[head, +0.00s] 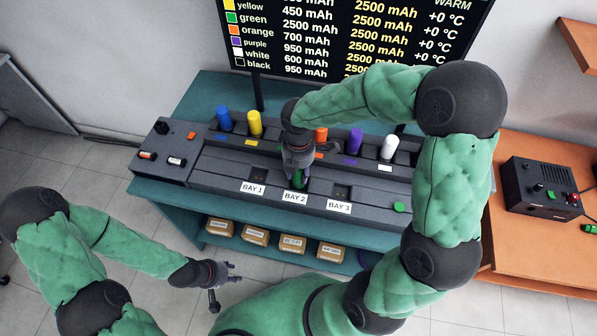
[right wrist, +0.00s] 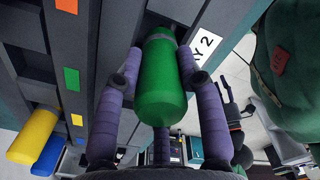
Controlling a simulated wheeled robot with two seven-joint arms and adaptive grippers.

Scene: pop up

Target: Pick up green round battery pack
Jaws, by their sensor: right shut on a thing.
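The green round battery pack (right wrist: 161,85) is a green cylinder with a greyish end cap in the right wrist view. My right gripper (right wrist: 160,88) is shut on it, with fingers along both sides. Its capped end points at the dark slot by the BAY 2 label (right wrist: 206,45); I cannot tell if it is inside the slot. In the head view my right gripper (head: 299,165) is over BAY 2, and a little green of the pack (head: 299,180) shows below it. My left gripper (head: 220,285) is open and empty, in front of the bench and well apart from it.
Blue (head: 224,119), yellow (head: 254,123), orange (head: 321,136), purple (head: 355,141) and white (head: 389,147) packs stand in the rack's back row. A screen (head: 350,40) stands behind. Boxes (head: 255,236) sit on the lower shelf. An orange table (head: 525,255) with a black device (head: 538,187) is at right.

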